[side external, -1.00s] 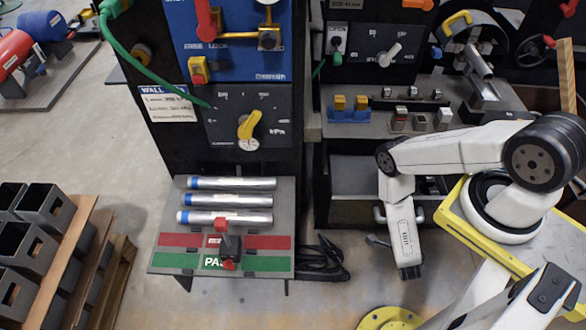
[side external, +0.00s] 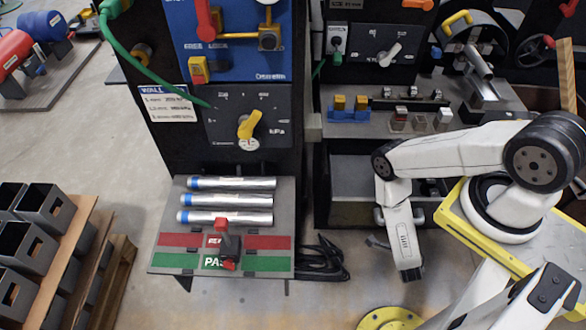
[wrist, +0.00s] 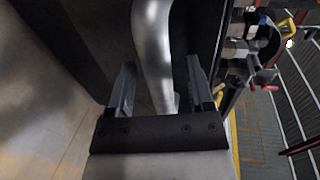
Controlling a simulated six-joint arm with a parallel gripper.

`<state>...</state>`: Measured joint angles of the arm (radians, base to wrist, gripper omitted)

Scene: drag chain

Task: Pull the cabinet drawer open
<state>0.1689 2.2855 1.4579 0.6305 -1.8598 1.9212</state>
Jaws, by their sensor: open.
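The cabinet drawer (side external: 350,214) is dark and sits under the counter in the side view. It stands partly out, and its grey inside (side external: 358,176) shows from above. Its silver bar handle (side external: 379,215) is on the front, partly hidden by my arm. In the wrist view, the curved handle (wrist: 152,35) runs between the two fingers of my gripper (wrist: 161,66). The fingers are apart, with gaps visible on both sides of the handle. In the side view my gripper is mostly hidden by my own wrist, so its exact depth around the handle cannot be told.
The counter (side external: 350,122) above the drawer carries small blocks and fixtures. A tilted board (side external: 170,240) with silver tubes stands to the left. Black cable (side external: 320,262) lies on the floor beside it. The floor (side external: 335,300) in front of the drawer is mostly clear.

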